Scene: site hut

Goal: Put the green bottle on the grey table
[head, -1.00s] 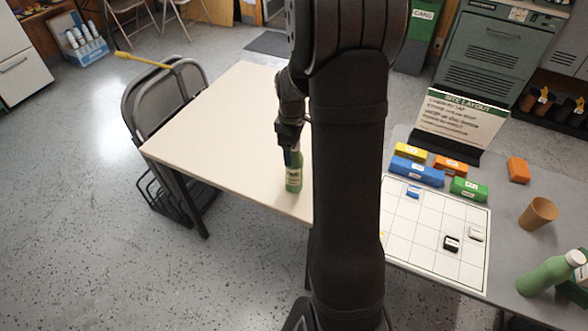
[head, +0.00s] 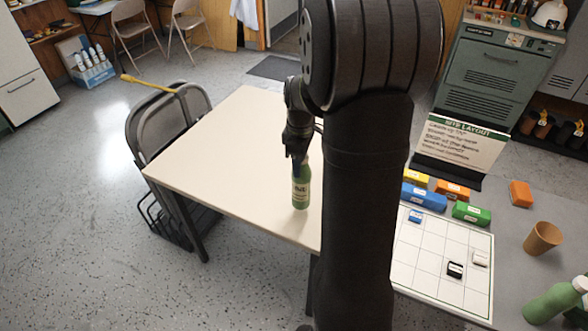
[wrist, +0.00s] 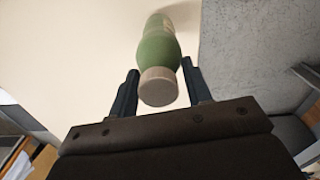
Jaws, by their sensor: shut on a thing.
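A green bottle (head: 301,195) with a pale label stands upright at the cream table, near its front edge. My gripper (head: 299,162) comes down from above and is shut on its top. In the wrist view, the bottle (wrist: 159,52) shows its pale cap between my gripper's two fingers (wrist: 160,90). I cannot tell whether its base touches the cream table. The grey table (head: 508,222) is at the right, beyond my arm. My arm hides the strip between the two tables.
On the grey table are a white grid board (head: 435,268), several coloured blocks, a sign (head: 458,145), a tan cup (head: 543,238) and another green bottle (head: 552,303) at the right edge. A folding chair (head: 165,125) stands left of the cream table (head: 225,160).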

